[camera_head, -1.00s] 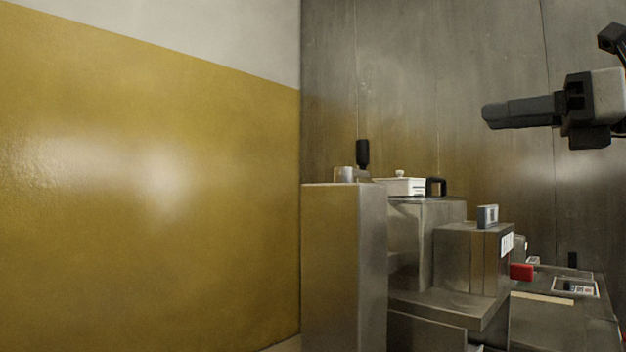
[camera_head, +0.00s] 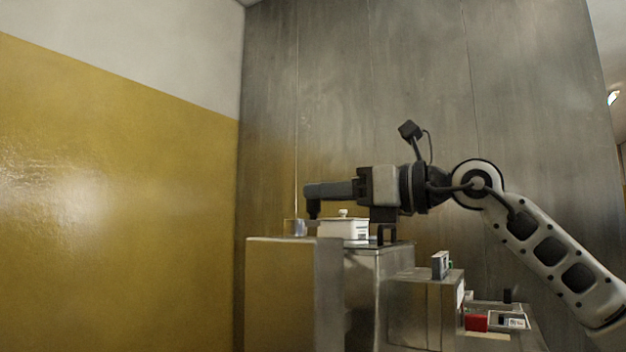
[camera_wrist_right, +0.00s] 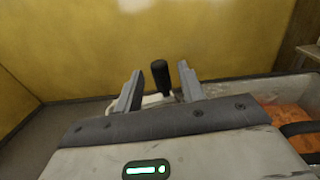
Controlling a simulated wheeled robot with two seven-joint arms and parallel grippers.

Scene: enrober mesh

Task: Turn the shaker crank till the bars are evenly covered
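My right gripper (camera_head: 308,191) reaches in from the right, level, over the top of the steel machine. In the right wrist view its two fingers (camera_wrist_right: 160,84) are open. The black upright crank handle (camera_wrist_right: 161,76) shows in the gap between them, with no clear contact; I cannot tell how deep it sits. In the head view a dark piece of the handle (camera_head: 314,209) shows just below the fingertips, and the rest is hidden. A white lidded box (camera_head: 343,229) stands beside it, under the gripper. I cannot make out the bars. My left gripper is not in view.
The steel machine (camera_head: 295,290) steps down to the right. A small upright grey block (camera_head: 440,264) and a red block (camera_head: 476,322) sit on its lower parts. A yellow wall (camera_head: 120,200) is at left. An orange surface (camera_wrist_right: 290,115) shows at right in the wrist view.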

